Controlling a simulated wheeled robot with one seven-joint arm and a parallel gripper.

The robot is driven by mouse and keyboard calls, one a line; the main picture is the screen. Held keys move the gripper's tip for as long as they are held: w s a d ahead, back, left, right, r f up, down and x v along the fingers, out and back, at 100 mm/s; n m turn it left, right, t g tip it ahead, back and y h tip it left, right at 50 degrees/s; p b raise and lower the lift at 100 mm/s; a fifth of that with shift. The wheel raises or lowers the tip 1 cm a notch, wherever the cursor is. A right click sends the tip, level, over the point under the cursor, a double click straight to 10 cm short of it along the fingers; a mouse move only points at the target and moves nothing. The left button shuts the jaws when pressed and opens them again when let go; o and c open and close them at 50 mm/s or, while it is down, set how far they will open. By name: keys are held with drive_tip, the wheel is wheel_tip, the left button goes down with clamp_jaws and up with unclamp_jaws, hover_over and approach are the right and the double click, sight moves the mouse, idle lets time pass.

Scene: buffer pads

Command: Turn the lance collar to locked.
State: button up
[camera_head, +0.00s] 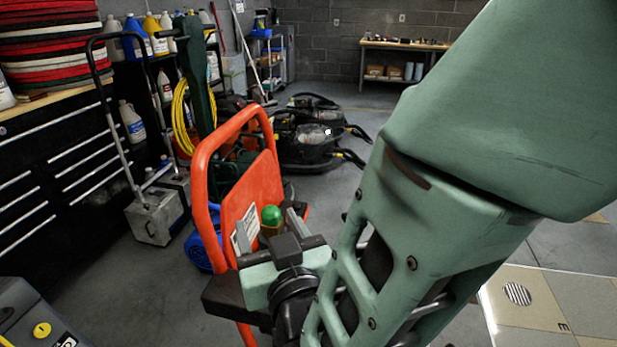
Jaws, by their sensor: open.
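A green rounded cap (270,214) sits on a yellowish-brass body (268,231) in front of a red upright panel (250,205). This may be the lance and its collar, but I cannot tell for certain. No lock marking can be read. My gripper (278,238) is open at the end of my green arm, and its dark fingers are close to the brass body. The lower part of that body is hidden behind my gripper. I cannot tell whether a finger touches it.
Left stand a hand truck (118,125), a grey metal box (155,217) and a black drawer cabinet (50,185). Black vacuum machines (305,140) stand behind.

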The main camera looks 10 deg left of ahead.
drive_tip(key=c, duration=1)
